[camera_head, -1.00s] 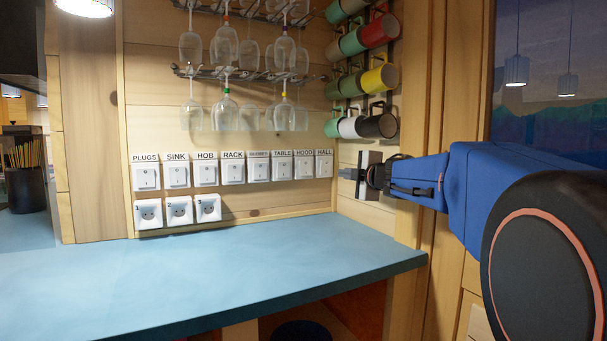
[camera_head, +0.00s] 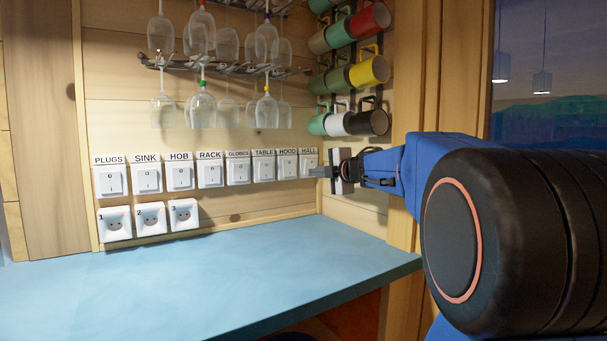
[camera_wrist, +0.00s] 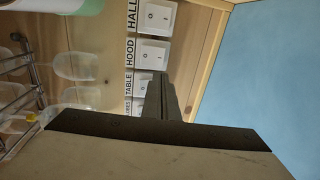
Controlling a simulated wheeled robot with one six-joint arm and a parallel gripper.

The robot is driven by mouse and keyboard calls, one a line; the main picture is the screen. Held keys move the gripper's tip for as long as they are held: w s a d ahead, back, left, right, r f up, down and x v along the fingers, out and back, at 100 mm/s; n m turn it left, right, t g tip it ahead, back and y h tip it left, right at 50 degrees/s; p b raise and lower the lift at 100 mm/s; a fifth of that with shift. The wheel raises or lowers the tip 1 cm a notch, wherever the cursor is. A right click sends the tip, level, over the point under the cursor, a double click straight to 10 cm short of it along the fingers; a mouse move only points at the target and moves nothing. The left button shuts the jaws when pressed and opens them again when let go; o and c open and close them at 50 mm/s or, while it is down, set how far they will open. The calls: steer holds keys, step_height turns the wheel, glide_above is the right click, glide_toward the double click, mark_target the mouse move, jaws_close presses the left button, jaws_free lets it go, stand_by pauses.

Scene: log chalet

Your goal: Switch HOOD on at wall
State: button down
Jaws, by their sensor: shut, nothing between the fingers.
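The HOOD switch (camera_head: 287,165) is a white rocker in a square white frame, in the upper row on the wood wall, between TABLE (camera_head: 263,167) and HALL (camera_head: 308,161). My gripper (camera_head: 317,172) is shut and empty, pointing left in front of the HALL end of the row in the head view. In the wrist view the HOOD switch (camera_wrist: 152,52) shows sideways, with HALL (camera_wrist: 157,16) above it. My fingertips (camera_wrist: 159,76) appear just below HOOD there and partly cover the TABLE switch. I cannot tell contact or the gap to the wall.
A blue counter (camera_head: 215,280) runs below the switches; its top is clear. Sockets (camera_head: 150,218) sit under the left switches. Glasses (camera_head: 201,105) hang above the row. Mugs (camera_head: 367,72) hang on the right wall, above my gripper.

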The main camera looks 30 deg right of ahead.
mark_target(290, 174)
steer(key=w, duration=0.4)
steer(key=w+f, duration=0.1)
steer(key=w, duration=0.3)
steer(key=w+f, duration=0.1)
steer(key=w, duration=0.4)
steer(key=shift+w+a, duration=0.1)
steer(key=shift+a, duration=0.1)
steer(key=shift+w+f, duration=0.1)
steer(key=shift+w+f, duration=0.15)
steer(key=shift+w, duration=0.1)
